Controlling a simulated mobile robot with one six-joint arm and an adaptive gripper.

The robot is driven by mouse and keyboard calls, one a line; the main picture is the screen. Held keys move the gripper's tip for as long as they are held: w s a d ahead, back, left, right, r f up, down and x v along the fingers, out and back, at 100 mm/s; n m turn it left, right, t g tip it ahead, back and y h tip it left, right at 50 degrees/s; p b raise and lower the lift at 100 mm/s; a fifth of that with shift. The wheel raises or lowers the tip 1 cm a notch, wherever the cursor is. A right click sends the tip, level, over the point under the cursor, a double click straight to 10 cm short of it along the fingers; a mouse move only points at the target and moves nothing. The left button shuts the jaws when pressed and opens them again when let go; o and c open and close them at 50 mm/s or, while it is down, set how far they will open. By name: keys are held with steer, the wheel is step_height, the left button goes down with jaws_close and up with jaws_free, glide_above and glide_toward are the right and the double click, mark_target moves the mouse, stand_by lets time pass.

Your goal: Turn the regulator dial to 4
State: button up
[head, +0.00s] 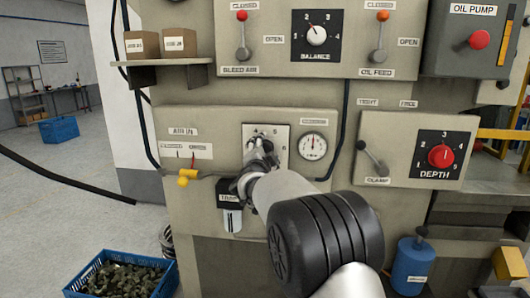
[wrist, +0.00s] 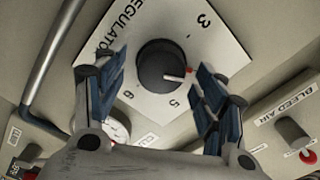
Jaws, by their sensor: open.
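The regulator dial (wrist: 163,67) is a round black knob with a red-tipped pointer on a white plate (wrist: 150,18). In the wrist view the pointer aims right and slightly down, between the printed 3 and 5; the mark there is hidden behind my right finger. My gripper (wrist: 160,82) is open, with one finger on each side of the knob and a visible gap to it on both sides. In the head view my gripper (head: 260,160) is in front of the regulator plate (head: 281,134) and hides the knob.
A pressure gauge (head: 312,146) is right of the regulator. The balance dial (head: 317,36) and bleed air lever (head: 242,36) are above. The clamp lever (head: 372,158) and red depth dial (head: 441,156) are to the right.

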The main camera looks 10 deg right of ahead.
steer(key=shift+s, duration=0.1)
steer(key=v, duration=1.2)
steer(key=s+a+n+g+y, duration=0.35)
steer(key=s+n+y, duration=0.45)
steer(key=s, duration=0.7)
steer(key=s+d+f+n+g, duration=0.2)
steer(key=s+f+g, duration=0.1)
steer(key=s, duration=0.7)
steer(key=s+d+f+n+g+h, duration=0.1)
steer(key=s+d+f+n+g, duration=0.1)
steer(key=s+f, duration=0.4)
steer(key=s+d+f+n+g+h, duration=0.1)
steer(key=s+d+f+n+g, duration=0.1)
steer(key=s, duration=1.2)
step_height(320, 180, down, 3)
steer(key=shift+s+d+f+n+g, duration=0.1)
steer(key=shift+s+d+n+g, duration=0.3)
steer(key=shift+n+g, duration=0.5)
